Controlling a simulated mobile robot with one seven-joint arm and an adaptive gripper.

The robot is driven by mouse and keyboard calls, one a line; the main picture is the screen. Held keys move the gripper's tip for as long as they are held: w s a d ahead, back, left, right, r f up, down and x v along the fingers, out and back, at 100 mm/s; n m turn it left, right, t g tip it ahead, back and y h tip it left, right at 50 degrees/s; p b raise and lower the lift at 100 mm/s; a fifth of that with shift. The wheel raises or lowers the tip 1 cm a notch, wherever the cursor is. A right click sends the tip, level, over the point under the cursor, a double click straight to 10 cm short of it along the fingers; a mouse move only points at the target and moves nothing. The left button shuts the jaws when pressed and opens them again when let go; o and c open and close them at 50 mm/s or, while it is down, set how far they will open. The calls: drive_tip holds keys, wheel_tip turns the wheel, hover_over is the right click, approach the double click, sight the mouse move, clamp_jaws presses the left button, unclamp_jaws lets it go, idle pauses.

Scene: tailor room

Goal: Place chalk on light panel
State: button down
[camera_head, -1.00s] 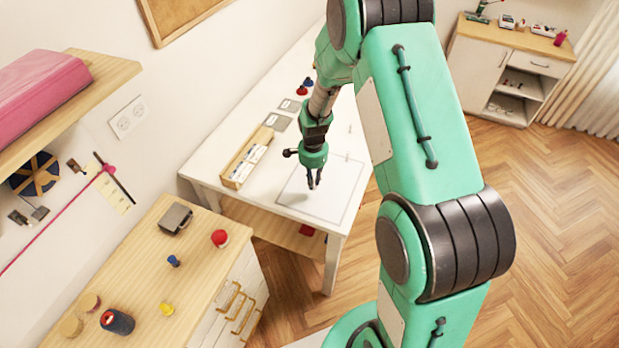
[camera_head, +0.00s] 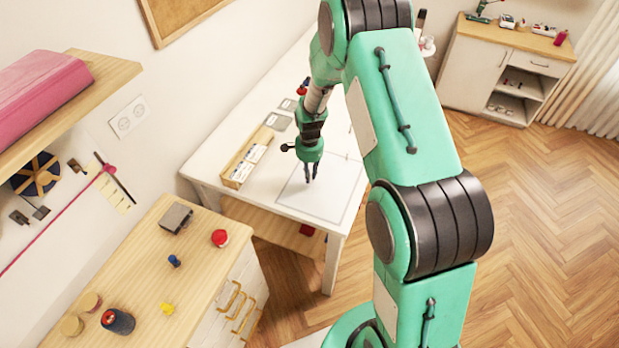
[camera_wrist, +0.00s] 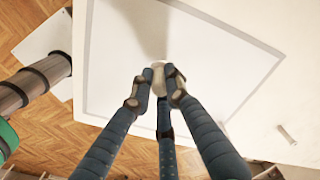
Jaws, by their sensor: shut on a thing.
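The light panel (camera_head: 330,196) is a flat pale rectangle with a grey border on the white table. It fills much of the wrist view (camera_wrist: 115,60). My gripper (camera_head: 311,179) points down over the panel's left part in the head view. In the wrist view my gripper's fingers (camera_wrist: 160,78) are shut on a small off-white piece, the chalk (camera_wrist: 157,64), mostly hidden by the fingertips. A soft shadow lies on the panel beyond it. I cannot tell whether the chalk touches the panel. Another small whitish stick (camera_wrist: 287,134) lies on the table outside the border.
A wooden tray (camera_head: 236,170) with white items stands left of the panel on the white table (camera_head: 350,122). Grey squares (camera_head: 278,122) and a red object (camera_head: 302,90) lie further back. A wooden cabinet (camera_head: 135,250) holding several small objects stands at the front left.

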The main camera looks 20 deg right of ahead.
drive_tip(key=shift+f, duration=0.9)
drive_tip(key=shift+f, duration=0.1)
drive_tip(key=c, duration=1.7)
unclamp_jaws()
wheel_tip(320, 180, up, 12)
drive_tip(key=shift+r, duration=0.15)
drive_tip(key=shift+r, duration=0.1)
